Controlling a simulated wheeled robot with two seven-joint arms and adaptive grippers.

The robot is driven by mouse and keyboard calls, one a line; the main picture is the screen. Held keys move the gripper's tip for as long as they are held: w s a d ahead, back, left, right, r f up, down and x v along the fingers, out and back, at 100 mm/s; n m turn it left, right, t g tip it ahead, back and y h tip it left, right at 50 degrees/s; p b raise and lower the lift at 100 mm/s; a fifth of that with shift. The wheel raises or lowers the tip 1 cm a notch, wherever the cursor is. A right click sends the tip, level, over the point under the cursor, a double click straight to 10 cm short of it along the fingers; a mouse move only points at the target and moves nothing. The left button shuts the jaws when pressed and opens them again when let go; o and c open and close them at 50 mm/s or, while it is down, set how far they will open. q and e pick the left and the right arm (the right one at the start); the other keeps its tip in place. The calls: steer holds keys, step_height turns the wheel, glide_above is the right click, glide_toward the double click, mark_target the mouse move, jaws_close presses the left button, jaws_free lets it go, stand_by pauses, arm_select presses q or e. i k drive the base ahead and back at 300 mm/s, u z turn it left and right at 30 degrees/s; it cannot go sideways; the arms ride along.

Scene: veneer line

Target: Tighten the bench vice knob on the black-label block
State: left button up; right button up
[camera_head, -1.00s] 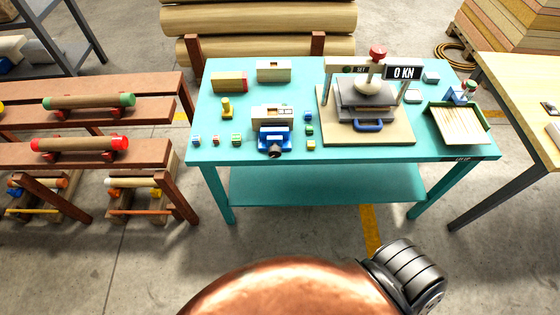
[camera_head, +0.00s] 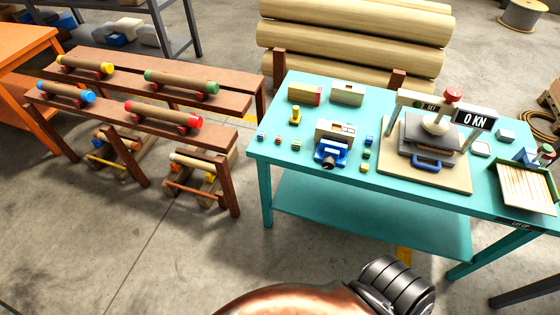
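The blue bench vice (camera_head: 331,153) stands near the front edge of the teal table, with a dark round knob (camera_head: 328,165) facing the front. A pale wooden block (camera_head: 334,129) sits at the vice, just behind its blue body; I cannot tell whether it is clamped. Two other blocks lie at the back: one with a red end (camera_head: 304,93) and one pale block (camera_head: 347,92) with a small dark mark on top. I cannot make out which block bears a black label. Neither of my grippers is in view.
The teal table (camera_head: 360,220) also holds a yellow piece (camera_head: 295,115), several small cubes, a press with a "0 KN" display (camera_head: 475,119) and a tray of strips (camera_head: 525,186). Brown racks (camera_head: 150,125) with rollers stand left. Floor (camera_head: 170,250) in front is clear.

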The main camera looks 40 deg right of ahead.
mark_target(328, 163)
steer(key=u, duration=0.75)
steer(key=i, duration=1)
steer(key=z, duration=2.25)
